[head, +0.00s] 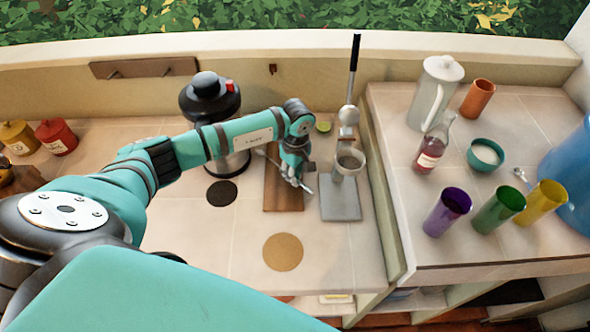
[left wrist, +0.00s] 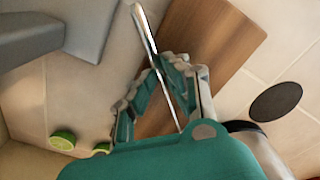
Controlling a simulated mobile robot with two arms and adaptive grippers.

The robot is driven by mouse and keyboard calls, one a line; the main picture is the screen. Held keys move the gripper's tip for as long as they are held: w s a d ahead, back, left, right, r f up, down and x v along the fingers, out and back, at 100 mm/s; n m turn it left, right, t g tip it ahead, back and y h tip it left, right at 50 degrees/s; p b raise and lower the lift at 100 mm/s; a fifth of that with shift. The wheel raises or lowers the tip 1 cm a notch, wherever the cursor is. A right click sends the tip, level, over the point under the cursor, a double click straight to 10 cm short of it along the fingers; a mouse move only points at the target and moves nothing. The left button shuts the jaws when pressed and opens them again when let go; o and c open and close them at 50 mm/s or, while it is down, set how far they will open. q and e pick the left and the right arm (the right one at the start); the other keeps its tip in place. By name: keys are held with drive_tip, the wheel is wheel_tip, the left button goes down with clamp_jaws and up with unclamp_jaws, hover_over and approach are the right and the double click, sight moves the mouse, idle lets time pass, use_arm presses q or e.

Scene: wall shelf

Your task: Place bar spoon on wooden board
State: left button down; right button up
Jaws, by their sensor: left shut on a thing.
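The wooden board (head: 284,200) lies flat on the counter in the middle of the head view; it also shows in the left wrist view (left wrist: 215,45). My left gripper (head: 293,177) is over the board's right side, pointing down, and shut on the thin metal bar spoon (left wrist: 145,28). The spoon runs between the fingers and sticks out past them in the left wrist view. In the head view a short piece of it (head: 306,188) shows by the fingertips. I cannot tell whether the spoon touches the board. My right gripper is not in view.
A grey slab with a juicer (head: 341,207) stands close to the board's right. A black disc (head: 222,193) and a tan disc (head: 283,252) lie nearby. A blender (head: 207,100) and lime halves (left wrist: 62,139) are behind. A raised counter at right holds cups, a bottle and a pitcher (head: 437,90).

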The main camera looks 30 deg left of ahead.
use_arm(q)
drive_tip(key=shift+f+b, duration=0.3)
drive_tip(key=shift+b, duration=0.1)
drive_tip(key=c, duration=1.4)
unclamp_jaws()
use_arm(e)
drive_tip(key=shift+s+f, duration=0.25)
use_arm(q)
drive_tip(key=shift+r, duration=0.15)
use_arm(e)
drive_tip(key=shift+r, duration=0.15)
use_arm(q)
drive_tip(key=shift+r+p, duration=0.25)
drive_tip(key=shift+p, duration=0.1)
wheel_tip(320, 180, up, 12)
drive_tip(key=b, duration=0.3)
drive_tip(key=shift+d+f+b, duration=0.1)
drive_tip(key=shift+f+b, duration=0.05)
drive_tip(key=shift+b, duration=0.2)
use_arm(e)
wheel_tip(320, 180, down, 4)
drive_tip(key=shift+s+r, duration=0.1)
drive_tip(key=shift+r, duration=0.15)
